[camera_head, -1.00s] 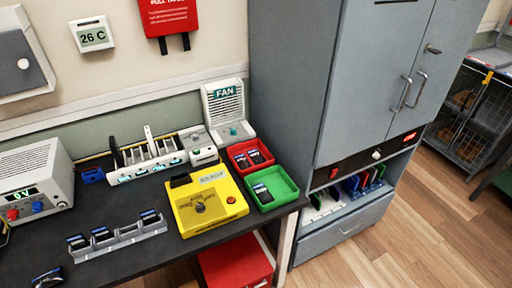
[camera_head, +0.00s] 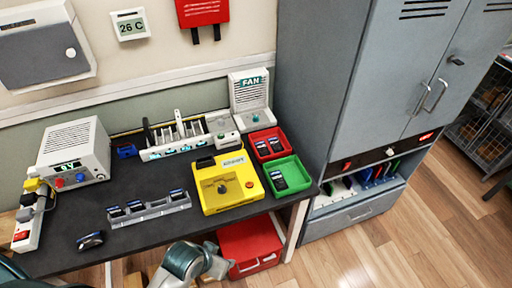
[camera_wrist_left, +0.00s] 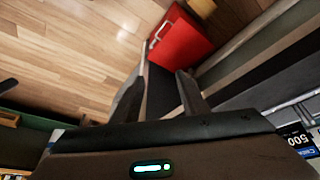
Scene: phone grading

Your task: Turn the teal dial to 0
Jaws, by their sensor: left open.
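The teal dial (camera_head: 256,117) sits on the base of the white FAN unit (camera_head: 248,92) at the back right of the table. It is small, and I cannot read its setting. In the left wrist view my left gripper (camera_wrist_left: 160,98) is open, with nothing between its fingers. It is away from the dial, with the floor and a red box (camera_wrist_left: 180,38) ahead of it. An arm link of mine shows at the bottom of the head view by the table's front edge. My right gripper is not in view.
A yellow device (camera_head: 228,182) stands in front of the FAN unit. Red (camera_head: 284,139) and green (camera_head: 302,172) trays with dark items stand to its right. A grey rack (camera_head: 160,211) and a power supply (camera_head: 72,152) are further left. A grey cabinet stands right of the table.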

